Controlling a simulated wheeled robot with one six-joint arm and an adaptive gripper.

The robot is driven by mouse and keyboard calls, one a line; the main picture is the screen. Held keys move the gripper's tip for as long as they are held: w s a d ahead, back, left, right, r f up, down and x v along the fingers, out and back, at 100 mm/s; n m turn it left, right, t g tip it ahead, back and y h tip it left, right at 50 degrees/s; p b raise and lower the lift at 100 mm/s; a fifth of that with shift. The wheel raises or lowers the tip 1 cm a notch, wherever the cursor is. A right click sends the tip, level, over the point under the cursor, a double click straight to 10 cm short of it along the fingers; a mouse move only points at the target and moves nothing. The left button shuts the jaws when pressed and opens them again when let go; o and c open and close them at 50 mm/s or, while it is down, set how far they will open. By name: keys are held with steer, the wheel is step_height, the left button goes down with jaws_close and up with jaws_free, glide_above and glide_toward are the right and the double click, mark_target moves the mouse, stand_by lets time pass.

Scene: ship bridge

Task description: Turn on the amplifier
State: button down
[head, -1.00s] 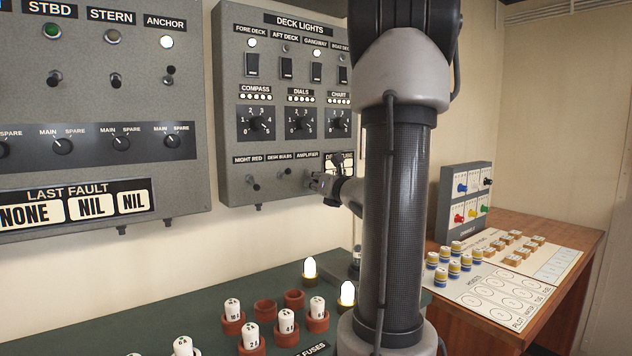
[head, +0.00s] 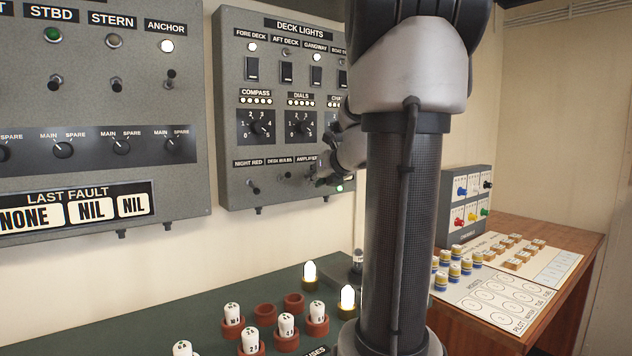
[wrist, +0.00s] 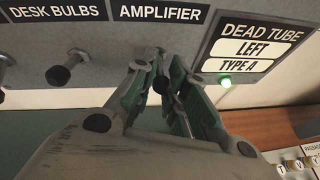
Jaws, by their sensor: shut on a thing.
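The AMPLIFIER label (wrist: 159,11) is on the grey DECK LIGHTS panel (head: 232,110); it also shows in the head view (head: 306,160). Below the label, a dark-tipped amplifier toggle switch (wrist: 160,84) sits between the fingertips of my gripper (wrist: 168,82). My gripper is shut on this switch, with green-lined fingers on either side. In the head view my gripper (head: 322,174) is at the panel's lower right and hides the switch. I cannot tell whether the lever points up or down. A lit green lamp (wrist: 226,82) is just right of the fingers, under the DEAD TUBE display (wrist: 252,48).
The DESK BULBS toggle (wrist: 62,75) stands close left of my gripper. A NIGHT RED toggle (head: 253,186) is further left. Below are a dark green desk (head: 215,310) with fuses and lit bulbs, and a wooden desk (head: 555,250) with a card and pieces at right.

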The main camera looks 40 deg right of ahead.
steer(key=shift+w+r+g, duration=0.1)
steer(key=shift+r+g, duration=0.2)
steer(key=shift+g, duration=0.5)
steer(key=shift+r+g, duration=0.25)
steer(key=shift+g, duration=0.55)
steer(key=shift+d+y, duration=0.1)
steer(key=shift+y, duration=0.2)
steer(key=c, duration=1.4)
jaws_free()
steer(key=shift+r, duration=0.1)
steer(key=v, duration=1.2)
steer(key=shift+w, duration=0.1)
